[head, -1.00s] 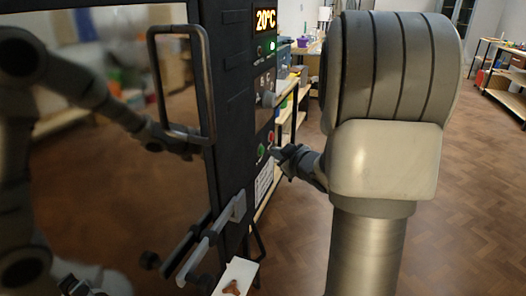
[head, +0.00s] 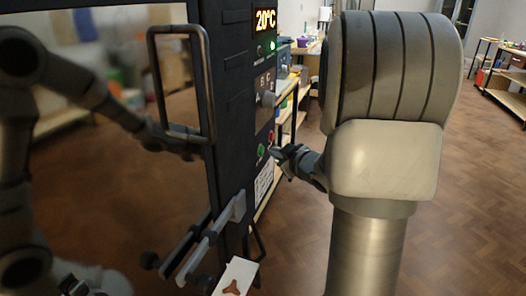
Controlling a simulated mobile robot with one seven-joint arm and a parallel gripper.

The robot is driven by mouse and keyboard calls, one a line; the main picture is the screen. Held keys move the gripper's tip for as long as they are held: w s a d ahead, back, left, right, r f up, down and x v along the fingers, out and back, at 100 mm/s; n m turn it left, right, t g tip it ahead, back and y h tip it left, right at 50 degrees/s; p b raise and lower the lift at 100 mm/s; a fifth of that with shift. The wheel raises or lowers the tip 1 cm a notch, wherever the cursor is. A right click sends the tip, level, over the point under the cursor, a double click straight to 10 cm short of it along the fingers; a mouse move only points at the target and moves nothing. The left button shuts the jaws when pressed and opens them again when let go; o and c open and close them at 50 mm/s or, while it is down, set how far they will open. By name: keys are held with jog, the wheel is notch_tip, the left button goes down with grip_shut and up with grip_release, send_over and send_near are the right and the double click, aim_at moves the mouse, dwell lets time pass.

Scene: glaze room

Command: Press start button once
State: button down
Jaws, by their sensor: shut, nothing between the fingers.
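The kiln's dark control panel (head: 262,90) shows left of my arm in the head view. On its lower part are a green button (head: 261,150) and a red button (head: 271,136) just above and to the right; I take the green one for the start button. My gripper (head: 274,151) is shut and empty. Its tip is close to the right of the green button and below the red one. I cannot tell whether it touches the panel. The display (head: 265,20) reads 20°C, and a small green light (head: 272,45) is lit below it.
The kiln door has a bar handle (head: 210,90) and a glossy face that reflects my arm. Grey rails (head: 210,240) stick out below the panel, near a white plate (head: 236,275) with a brown piece on it. Shelves (head: 290,110) stand behind; the floor at right is open.

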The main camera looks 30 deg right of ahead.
jog(key=shift+w, duration=0.1)
jog(key=shift+w+a, duration=0.25)
jog(key=shift+a, duration=0.05)
jog(key=shift+w+a, duration=0.3)
jog(key=shift+w, duration=0.05)
dwell(0.9)
jog(key=shift+s+d, duration=0.6)
jog(key=shift+s, duration=0.1)
jog(key=s+d, duration=0.1)
jog(key=s, duration=0.1)
jog(key=s+d+p, duration=0.1)
jog(key=d, duration=0.1)
jog(key=shift+s+d, duration=0.15)
jog(key=shift+s, duration=0.2)
dwell(0.8)
